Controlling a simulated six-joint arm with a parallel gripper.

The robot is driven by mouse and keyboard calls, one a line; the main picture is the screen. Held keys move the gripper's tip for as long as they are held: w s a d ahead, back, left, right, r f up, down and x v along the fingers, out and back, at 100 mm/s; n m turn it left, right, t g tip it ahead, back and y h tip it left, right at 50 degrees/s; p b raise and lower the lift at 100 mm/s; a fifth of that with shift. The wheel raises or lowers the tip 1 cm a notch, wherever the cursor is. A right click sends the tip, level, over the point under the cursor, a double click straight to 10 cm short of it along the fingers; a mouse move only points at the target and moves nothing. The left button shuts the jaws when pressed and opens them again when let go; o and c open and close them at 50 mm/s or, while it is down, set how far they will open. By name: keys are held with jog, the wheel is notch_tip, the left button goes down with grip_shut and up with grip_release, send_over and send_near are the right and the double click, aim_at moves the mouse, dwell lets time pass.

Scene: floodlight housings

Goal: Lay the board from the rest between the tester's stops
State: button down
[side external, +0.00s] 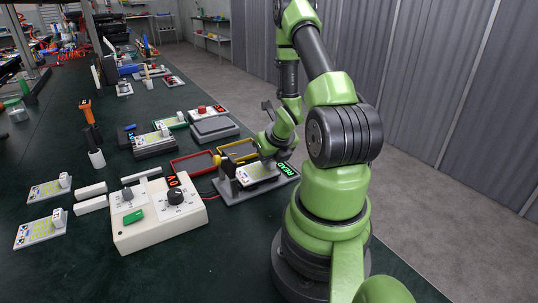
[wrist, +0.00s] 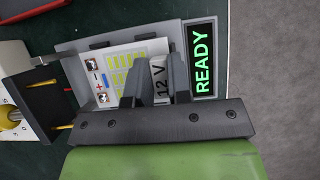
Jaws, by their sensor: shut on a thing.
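The board, white with yellow LED patches, lies over the grey tester (side external: 228,192) in the side view (side external: 254,173). In the wrist view the board (wrist: 122,73) sits inside the tester's grey bed (wrist: 72,58), slightly turned relative to it. My gripper (wrist: 161,72) is shut on the board's raised block marked "12 V", one dark finger on each side. In the side view my gripper (side external: 272,154) is low over the tester. Dark stops (wrist: 100,44) show along the bed's far edge. I cannot tell whether the board touches the bed. The tester's display (wrist: 203,72) reads READY in green.
A white supply box (side external: 160,215) with knobs and a red display stands left of the tester. Red (side external: 194,163) and yellow (side external: 240,150) trays lie behind it. Other boards (side external: 42,231) lie at the left.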

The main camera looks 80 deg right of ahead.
jog(key=shift+f, duration=0.35)
jog(key=c, duration=1)
grip_release()
